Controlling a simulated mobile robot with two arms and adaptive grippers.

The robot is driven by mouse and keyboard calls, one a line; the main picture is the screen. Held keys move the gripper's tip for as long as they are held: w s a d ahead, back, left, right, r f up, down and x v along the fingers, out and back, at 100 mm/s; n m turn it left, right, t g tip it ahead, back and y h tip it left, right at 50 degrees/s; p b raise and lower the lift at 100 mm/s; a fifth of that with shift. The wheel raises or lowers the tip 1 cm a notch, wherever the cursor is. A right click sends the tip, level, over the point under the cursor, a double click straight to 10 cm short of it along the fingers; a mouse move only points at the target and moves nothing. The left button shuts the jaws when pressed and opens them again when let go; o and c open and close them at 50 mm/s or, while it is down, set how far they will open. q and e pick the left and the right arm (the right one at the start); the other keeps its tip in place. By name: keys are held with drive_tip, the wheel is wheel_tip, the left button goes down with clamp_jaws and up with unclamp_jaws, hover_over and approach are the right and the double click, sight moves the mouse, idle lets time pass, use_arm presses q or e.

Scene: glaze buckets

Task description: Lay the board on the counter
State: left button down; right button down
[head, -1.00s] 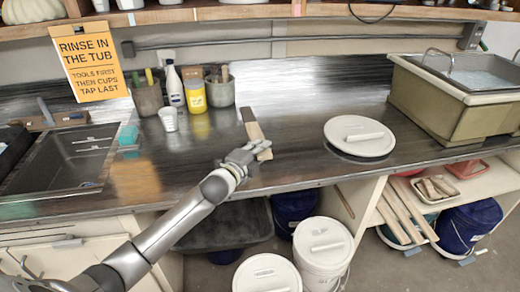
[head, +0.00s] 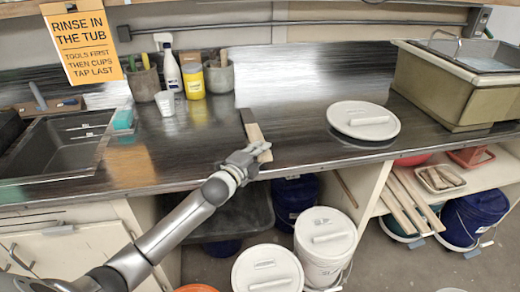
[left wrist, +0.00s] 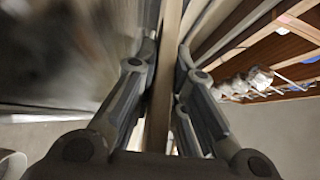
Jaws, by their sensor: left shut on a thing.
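My left gripper (head: 249,157) is shut on a narrow, light wooden board (head: 254,132) with a dark side face. The board points away from me over the front part of the dark counter (head: 300,128). I cannot tell whether its far end touches the counter. In the left wrist view the board (left wrist: 160,115) runs between the two fingers (left wrist: 162,75), and its full length is not visible. My right gripper is not in view.
A white lid (head: 363,120) lies right of the board. A large tub (head: 440,85) stands at the right, a sink (head: 60,155) at the left. A cup (head: 165,103) and bottles stand behind. Lidded buckets (head: 324,240) stand below. Counter between board and lid is clear.

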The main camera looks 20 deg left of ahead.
use_arm(q)
drive_tip(key=shift+r, duration=0.1)
drive_tip(key=c, duration=1.4)
unclamp_jaws()
drive_tip(key=o, duration=0.8)
drive_tip(key=shift+c, duration=0.2)
drive_tip(key=shift+s+f, duration=0.1)
drive_tip(key=shift+f, duration=0.15)
drive_tip(key=shift+r, duration=0.1)
